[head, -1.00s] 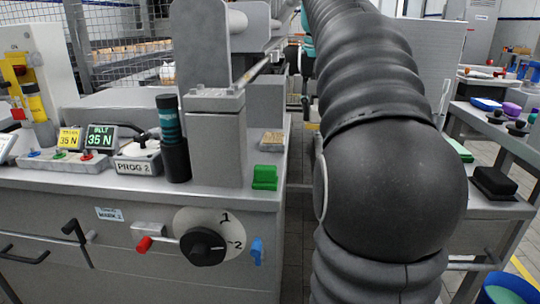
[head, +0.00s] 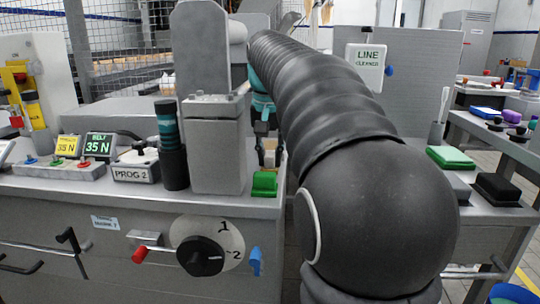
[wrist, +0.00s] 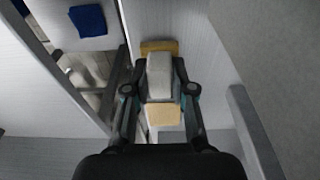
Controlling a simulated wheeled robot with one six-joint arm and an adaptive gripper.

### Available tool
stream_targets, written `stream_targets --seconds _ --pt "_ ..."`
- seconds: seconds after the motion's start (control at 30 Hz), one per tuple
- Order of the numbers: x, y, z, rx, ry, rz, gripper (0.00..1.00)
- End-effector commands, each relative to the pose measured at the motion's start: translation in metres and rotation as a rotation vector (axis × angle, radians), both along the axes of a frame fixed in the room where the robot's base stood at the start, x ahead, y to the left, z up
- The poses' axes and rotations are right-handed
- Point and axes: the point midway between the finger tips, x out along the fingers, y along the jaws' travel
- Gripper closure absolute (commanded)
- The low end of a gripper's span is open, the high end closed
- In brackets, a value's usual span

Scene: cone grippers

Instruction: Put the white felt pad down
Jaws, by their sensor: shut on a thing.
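The white felt pad (wrist: 159,68) is a pale grey-white block in the wrist view. My gripper (wrist: 160,90) has its fingers on both sides of the pad and is shut on it. A tan pad (wrist: 160,46) shows beyond the felt pad, and more tan shows on its near side. I cannot tell whether the two touch. In the head view my gripper (head: 264,118) is partly hidden behind the grey post and my arm, over the machine's deck. A small tan patch (head: 269,156) shows below it.
A green block (head: 264,184) sits at the deck's front right corner. The grey post (head: 217,150) stands close left of my gripper. A side table at right holds a green pad (head: 451,158) and a black block (head: 497,188). A dark blue item (wrist: 88,20) shows in the wrist view.

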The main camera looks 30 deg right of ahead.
Motion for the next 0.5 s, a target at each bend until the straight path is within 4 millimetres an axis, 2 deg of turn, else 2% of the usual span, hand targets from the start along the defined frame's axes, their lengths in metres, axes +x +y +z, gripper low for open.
stream_targets --seconds 0.33,0.37,0.4,0.47,0.5 --pt "-0.0001 -0.0002 -0.0032 0.001 0.001 0.0 1.0" --pt "-0.0001 -0.0002 -0.0033 0.001 0.001 0.0 0.74" --pt "-0.0001 -0.0002 -0.0028 0.0 0.0 0.0 0.64" --pt "-0.0001 -0.0002 -0.0027 0.0 0.0 0.0 0.51" --pt "-0.0001 -0.0002 -0.0027 0.0 0.0 0.0 0.51"
